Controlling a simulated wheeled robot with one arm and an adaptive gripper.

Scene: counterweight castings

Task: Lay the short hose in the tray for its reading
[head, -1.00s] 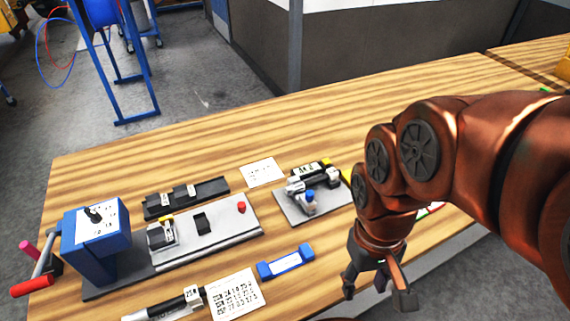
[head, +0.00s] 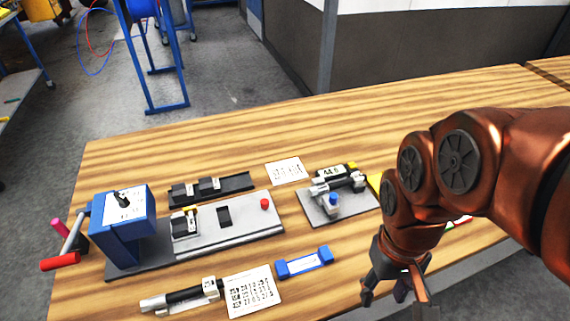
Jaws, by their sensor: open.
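A short black hose (head: 184,297) with metal end fittings and a white tag lies on the wooden table at the front left. A second short black piece (head: 350,181) with metal ends lies on a grey-plated instrument (head: 320,212) with a small display and a blue knob. I cannot tell for certain which part is the tray; a small blue-ended holder (head: 284,270) with a pale middle lies in front. My gripper (head: 394,301) is open, pointing down near the table's front edge, right of the blue-ended holder. No object shows between its fingers.
A blue crank machine (head: 128,226) with a red handle and a long grey bed stands at the left. A black rack (head: 236,184) lies behind it. A printed card (head: 250,291) lies beside the front hose. The table's back is clear.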

